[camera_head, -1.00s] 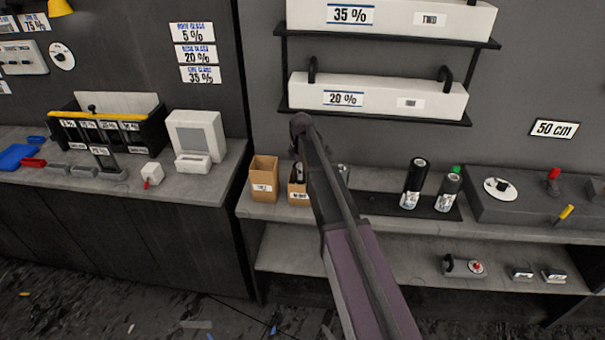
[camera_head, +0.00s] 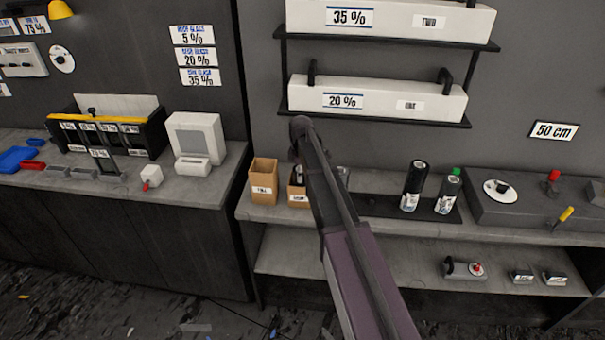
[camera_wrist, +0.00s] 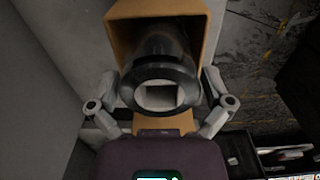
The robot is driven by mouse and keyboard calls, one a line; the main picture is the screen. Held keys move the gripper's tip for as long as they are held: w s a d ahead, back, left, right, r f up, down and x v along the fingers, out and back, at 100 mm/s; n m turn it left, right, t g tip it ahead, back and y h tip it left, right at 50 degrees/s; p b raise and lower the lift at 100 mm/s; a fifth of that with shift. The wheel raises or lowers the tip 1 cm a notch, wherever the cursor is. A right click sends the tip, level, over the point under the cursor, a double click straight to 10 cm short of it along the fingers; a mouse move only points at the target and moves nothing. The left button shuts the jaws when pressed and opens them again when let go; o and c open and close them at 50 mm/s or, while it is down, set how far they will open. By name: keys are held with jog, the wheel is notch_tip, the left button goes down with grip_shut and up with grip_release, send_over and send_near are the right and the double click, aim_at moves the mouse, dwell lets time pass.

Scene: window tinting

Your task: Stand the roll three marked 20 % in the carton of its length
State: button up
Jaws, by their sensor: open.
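Two brown cartons stand on the shelf in the head view, a taller left carton (camera_head: 263,178) and a shorter right carton (camera_head: 297,198). Their small labels are hard to read. In the wrist view a dark roll (camera_wrist: 160,72) with a pale hollow core stands end-on inside a brown carton (camera_wrist: 125,30). My gripper (camera_wrist: 160,90) is open, with one finger on each side of the roll's near end. In the head view my arm hides most of the gripper, above the right carton. No 20 % marking shows on this roll.
Bottles (camera_head: 413,186) stand on a dark mat right of my arm. A grey box with knobs (camera_head: 520,200) is at the far right. A wall rack (camera_head: 375,118) holding a box marked 20 % (camera_head: 380,98) hangs above. A white device (camera_head: 196,140) is on the left counter.

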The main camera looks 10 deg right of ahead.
jog(key=shift+r, duration=0.15)
notch_tip(320, 180, up, 12)
jog(key=p, duration=1.2)
jog(key=shift+s, duration=0.1)
dwell(0.5)
jog(key=s+m, duration=1.4)
jog(key=s, duration=1.5)
jog(key=shift+d, duration=0.25)
jog(key=shift+w, duration=0.1)
notch_tip(320, 180, down, 7)
jog(key=b, duration=0.6)
jog(key=shift+r, duration=0.15)
